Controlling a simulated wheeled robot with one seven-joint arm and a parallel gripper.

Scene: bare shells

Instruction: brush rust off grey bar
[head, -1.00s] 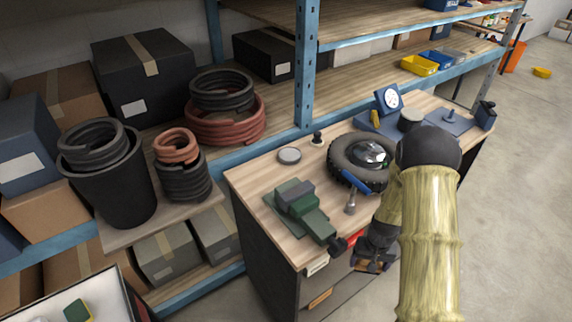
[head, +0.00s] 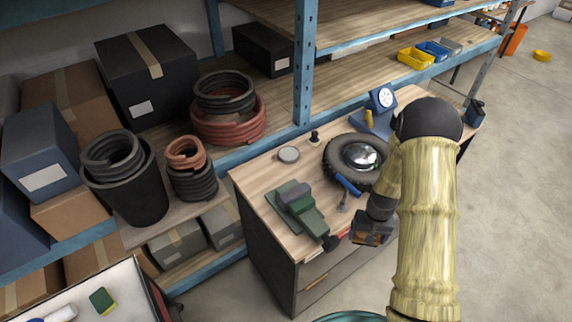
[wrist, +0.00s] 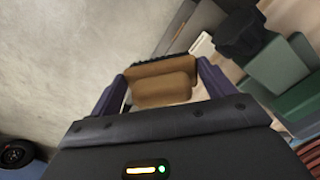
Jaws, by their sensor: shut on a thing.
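My gripper (wrist: 160,88) is shut on a brush with a wooden back (wrist: 163,86) and dark bristles at its far edge. In the head view my gripper (head: 371,232) is just off the bench's front edge, right of the green vise (head: 314,222). A dark grey block-like piece (head: 301,204) sits at the top of the vise. It may be the grey bar, but I cannot tell for sure. No rust can be made out. In the wrist view the vise (wrist: 285,75) is at the right, apart from the brush.
The wooden bench (head: 262,178) also carries a tyre (head: 340,152), a blue-handled tool (head: 347,185), a round grey lid (head: 288,154) and a blue device with a dial (head: 383,98). A blue shelf post (head: 303,65) rises behind.

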